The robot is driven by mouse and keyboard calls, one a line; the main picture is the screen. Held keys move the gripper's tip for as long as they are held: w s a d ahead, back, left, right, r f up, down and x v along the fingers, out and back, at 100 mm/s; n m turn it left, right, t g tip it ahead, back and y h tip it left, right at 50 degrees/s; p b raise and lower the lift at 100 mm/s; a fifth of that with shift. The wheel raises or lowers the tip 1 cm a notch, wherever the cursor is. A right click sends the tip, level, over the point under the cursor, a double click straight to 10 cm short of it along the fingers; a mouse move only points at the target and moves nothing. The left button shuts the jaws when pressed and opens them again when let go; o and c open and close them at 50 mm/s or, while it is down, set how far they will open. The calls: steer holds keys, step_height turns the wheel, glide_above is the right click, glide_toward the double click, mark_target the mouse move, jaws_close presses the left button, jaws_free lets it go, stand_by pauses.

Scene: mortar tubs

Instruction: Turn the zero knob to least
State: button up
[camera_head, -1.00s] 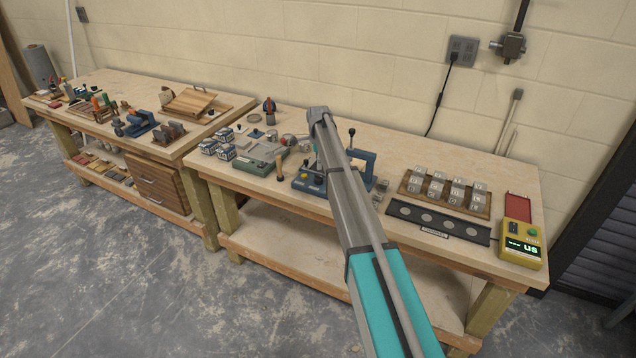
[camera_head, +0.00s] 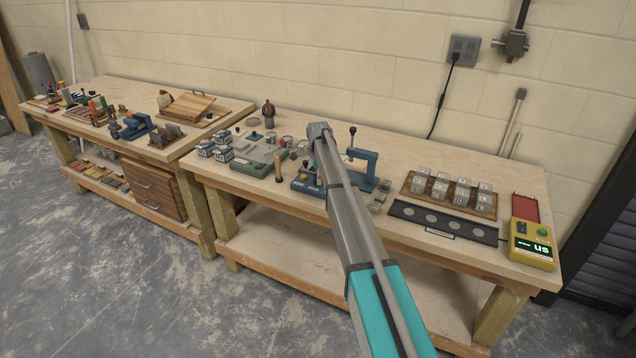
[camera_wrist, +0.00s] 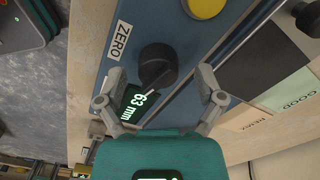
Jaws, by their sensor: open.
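The zero knob (camera_wrist: 158,64) is a round black knob on a blue panel (camera_wrist: 168,22) in the wrist view. A white ZERO label (camera_wrist: 122,40) sits beside it, and a small green display (camera_wrist: 139,103) reading 63 mm lies just below it. A pale line marks the knob's lower part. My gripper (camera_wrist: 160,96) is open, with one fingertip on each side below the knob; I see no contact. In the head view the blue device (camera_head: 362,166) stands on the right bench, partly hidden behind my arm, and the knob cannot be made out there.
A yellow button (camera_wrist: 205,7) is above the knob on the panel. GOOD (camera_wrist: 291,98) and REMAKE areas lie to the right. In the head view, a block rack (camera_head: 451,192), dark strip (camera_head: 443,222) and yellow meter (camera_head: 532,243) stand right of the device.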

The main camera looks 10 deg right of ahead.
steer(key=shift+f, duration=0.25)
steer(key=c, duration=1.2)
steer(key=shift+o, duration=0.2)
